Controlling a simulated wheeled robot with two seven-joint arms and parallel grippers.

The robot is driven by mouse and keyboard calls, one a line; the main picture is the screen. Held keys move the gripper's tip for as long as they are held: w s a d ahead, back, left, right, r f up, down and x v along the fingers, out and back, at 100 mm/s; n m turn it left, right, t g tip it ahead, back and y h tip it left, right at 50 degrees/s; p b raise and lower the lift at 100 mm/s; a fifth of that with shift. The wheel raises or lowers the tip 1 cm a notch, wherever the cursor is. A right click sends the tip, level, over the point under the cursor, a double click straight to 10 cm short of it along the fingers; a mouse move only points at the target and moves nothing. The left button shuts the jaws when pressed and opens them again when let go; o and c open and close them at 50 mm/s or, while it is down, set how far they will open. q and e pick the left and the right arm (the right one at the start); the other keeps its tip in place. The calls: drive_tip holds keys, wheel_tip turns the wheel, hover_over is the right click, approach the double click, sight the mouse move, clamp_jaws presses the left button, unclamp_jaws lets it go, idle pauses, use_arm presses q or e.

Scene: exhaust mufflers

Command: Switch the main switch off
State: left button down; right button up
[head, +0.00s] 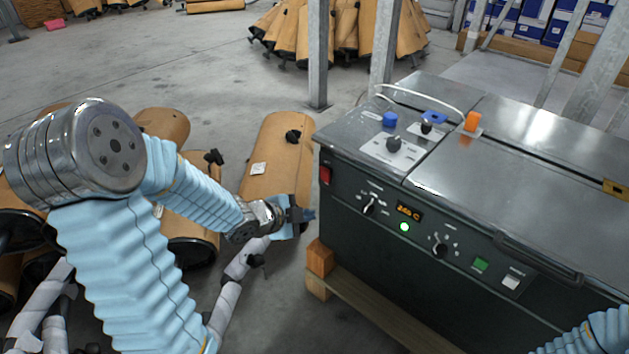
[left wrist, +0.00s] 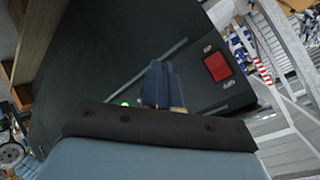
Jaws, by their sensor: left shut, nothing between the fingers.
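The dark control box (head: 345,240) stands at right in the head view. A red rectangular switch (head: 325,175) sits at its near left corner; it also shows in the left wrist view (left wrist: 217,67), right of the fingers. The front carries a black rotary knob (head: 369,206), a second knob (head: 439,249) and a lit green lamp (head: 404,227). I cannot tell which control is labelled main switch. My left gripper (head: 304,214) is shut and empty, left of the box and below the red switch, apparently apart from it. Its closed fingers show in the left wrist view (left wrist: 160,82). My right gripper is out of view.
An orange display (head: 409,212) reads about 246 C. Blue and orange fittings and a white cable lie on the box top. A wooden pallet (head: 375,308) is under the box. Brown mufflers (head: 276,160) lie close behind my left gripper. Metal posts (head: 318,55) stand behind.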

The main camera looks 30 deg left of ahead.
use_arm(q)
drive_tip(key=s+a+r+m+t+b, duration=0.1)
drive_tip(key=s+a+r+m+t, duration=0.1)
drive_tip(key=a+r+m, duration=0.3)
wheel_tip(320, 180, up, 4)
drive_tip(key=shift+s+a+f+m+y, duration=0.1)
drive_tip(key=shift+s+a+m+y, duration=0.35)
drive_tip(key=shift+m, duration=0.65)
drive_tip(key=shift+d+h, duration=0.1)
drive_tip(key=shift+h, duration=0.15)
drive_tip(key=b, duration=0.3)
approach(323, 171)
wheel_tip(323, 171, down, 4)
drive_tip(key=w, duration=0.2)
drive_tip(key=shift+w+d+r, duration=0.25)
drive_tip(key=shift+w, duration=0.3)
drive_tip(key=shift+w+d+r, duration=0.25)
drive_tip(key=shift+w, duration=0.3)
drive_tip(key=shift+w+d+r, duration=0.1)
drive_tip(key=shift+w+d, duration=0.1)
drive_tip(key=shift+w, duration=0.55)
